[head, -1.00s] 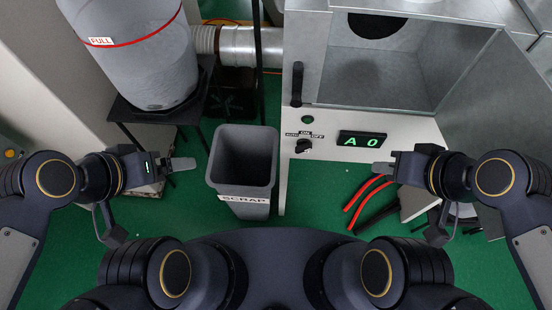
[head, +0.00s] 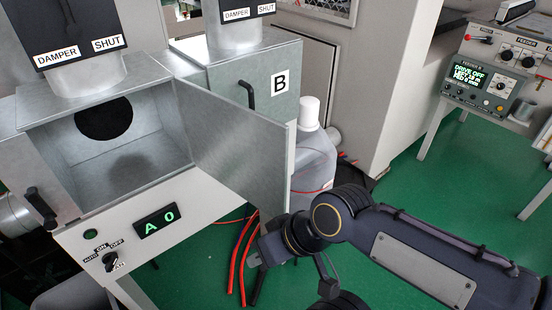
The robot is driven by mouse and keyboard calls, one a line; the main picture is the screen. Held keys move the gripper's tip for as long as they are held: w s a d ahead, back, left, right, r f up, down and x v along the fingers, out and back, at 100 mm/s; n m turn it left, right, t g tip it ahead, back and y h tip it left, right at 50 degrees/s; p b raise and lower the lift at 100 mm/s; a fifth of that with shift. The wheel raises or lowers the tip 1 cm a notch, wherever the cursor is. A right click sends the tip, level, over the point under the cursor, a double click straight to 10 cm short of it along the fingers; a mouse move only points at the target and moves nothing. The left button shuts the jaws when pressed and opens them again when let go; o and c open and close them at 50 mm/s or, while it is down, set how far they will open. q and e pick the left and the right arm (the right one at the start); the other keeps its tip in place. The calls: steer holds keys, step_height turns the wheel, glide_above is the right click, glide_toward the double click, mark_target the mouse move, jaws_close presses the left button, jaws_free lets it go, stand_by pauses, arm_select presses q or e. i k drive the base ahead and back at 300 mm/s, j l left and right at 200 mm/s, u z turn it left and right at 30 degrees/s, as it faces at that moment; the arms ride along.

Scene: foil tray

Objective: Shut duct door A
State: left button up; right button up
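Duct door A (head: 235,150) is a bare grey metal panel. It stands open, swung out to the right of the open duct box A (head: 70,190), whose inside shows with a round dark hole at the back. A black handle (head: 40,207) is on the box front, left of the opening. My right gripper (head: 254,260) is low, below and in front of the door's lower outer edge, with no visible touch. Its fingers are small and dark here, so I cannot tell open from shut. My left gripper is out of view.
A display reading "A 0" (head: 157,221) and a switch (head: 110,262) sit below the opening. Shut door B (head: 262,75) is behind door A. A plastic jug (head: 313,160) stands beyond the door's edge. Red and black hoses (head: 238,265) lie on the green floor.

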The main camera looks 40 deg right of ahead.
mark_target(244, 150)
steer(key=l+u, duration=0.25)
steer(key=l, duration=0.3)
steer(key=l+u, duration=0.2)
steer(key=l, duration=0.4)
steer(key=k+l+u, duration=0.25)
steer(key=l, duration=0.3)
steer(key=i, duration=0.1)
